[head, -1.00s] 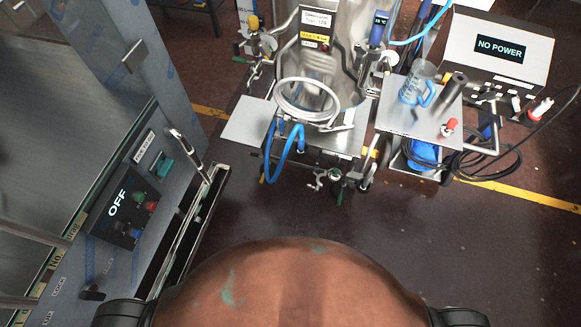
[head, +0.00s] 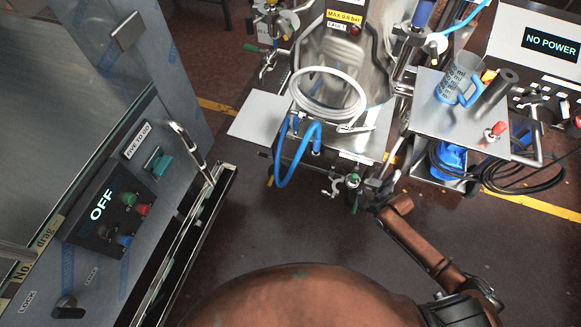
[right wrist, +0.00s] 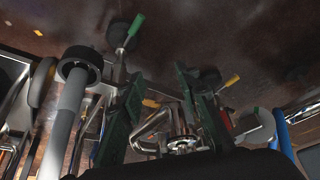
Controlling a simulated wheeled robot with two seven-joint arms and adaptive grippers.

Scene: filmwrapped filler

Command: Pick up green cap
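A small green-topped fitting, which looks like the green cap (head: 353,180), is at the low front of the steel tank cart (head: 345,150). My right gripper (head: 372,197) is just right of it at the cart's lower front edge, small and dark in the head view. In the right wrist view the two dark green fingers of my right gripper (right wrist: 163,88) stand apart. A metal clamp fitting (right wrist: 182,142) shows between and behind them. I cannot make out the cap for sure in that view. My left gripper is out of view.
A side table (head: 440,118) holds a blue-handled jug (head: 460,80). A coiled white hose (head: 327,95) and a blue hose (head: 290,160) hang at the cart. A control panel marked OFF (head: 100,210) stands left. Open floor (head: 270,225) lies in front of the cart.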

